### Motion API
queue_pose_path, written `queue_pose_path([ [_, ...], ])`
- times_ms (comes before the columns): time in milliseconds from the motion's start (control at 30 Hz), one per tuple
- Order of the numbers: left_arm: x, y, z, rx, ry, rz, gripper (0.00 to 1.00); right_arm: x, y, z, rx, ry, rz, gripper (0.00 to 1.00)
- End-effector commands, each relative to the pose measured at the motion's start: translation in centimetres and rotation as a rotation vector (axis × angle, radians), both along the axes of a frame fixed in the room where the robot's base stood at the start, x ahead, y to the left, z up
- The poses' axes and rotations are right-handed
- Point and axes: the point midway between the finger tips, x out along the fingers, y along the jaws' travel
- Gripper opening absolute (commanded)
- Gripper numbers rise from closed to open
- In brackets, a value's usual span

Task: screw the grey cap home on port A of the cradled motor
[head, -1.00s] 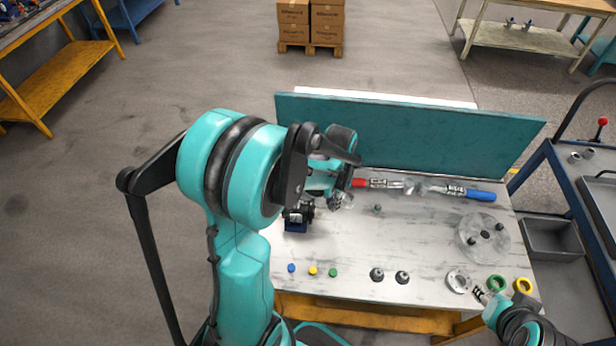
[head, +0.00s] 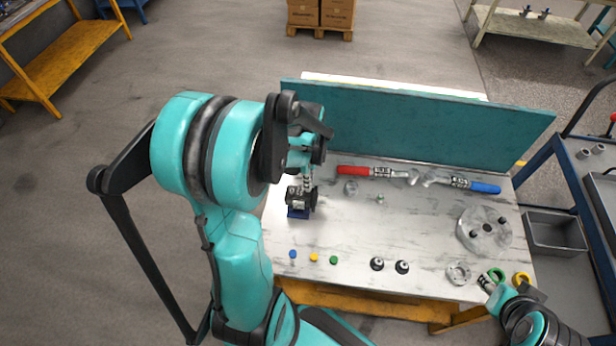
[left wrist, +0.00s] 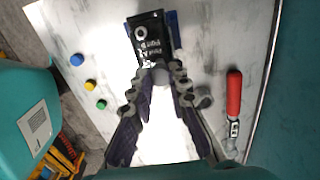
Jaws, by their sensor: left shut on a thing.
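The dark motor (head: 297,197) sits in its blue cradle (head: 298,212) on the left part of the bench. In the left wrist view the motor (left wrist: 150,38) shows port lettering and one open round port at its far end. My left gripper (head: 307,178) is over the motor, pointing down. In the left wrist view my left gripper (left wrist: 160,80) is shut on the grey cap (left wrist: 160,74), at the motor's near end by the port A lettering. The fingers hide the cap's seat, so I cannot tell how deep it sits. My right gripper (head: 486,285) is low right, its opening unclear.
Blue, yellow and green caps (head: 313,258) and two dark fittings (head: 389,266) line the front. A red-handled tool (head: 352,171) and a blue-handled tool (head: 485,187) lie before the teal panel (head: 420,125). A round plate (head: 484,231) lies right. The bench middle is mostly clear.

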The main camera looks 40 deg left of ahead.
Motion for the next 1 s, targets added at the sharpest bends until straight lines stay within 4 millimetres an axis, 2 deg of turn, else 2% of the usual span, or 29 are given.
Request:
queue_pose_path([
  [33,0.0,-0.01,-0.85,0.0,0.0,0.0,0.0,0.01,0.0,-0.73,0.0,0.0,0.0,0.4],
  [200,0.01,-0.02,-1.62,0.0,0.0,0.0,0.0,0.01,0.0,-1.3,0.0,0.0,0.0,0.4],
  [1000,-0.02,0.01,-1.59,0.0,0.0,0.001,0.0,0.01,0.0,-1.46,0.0,0.0,0.0,0.4],
])
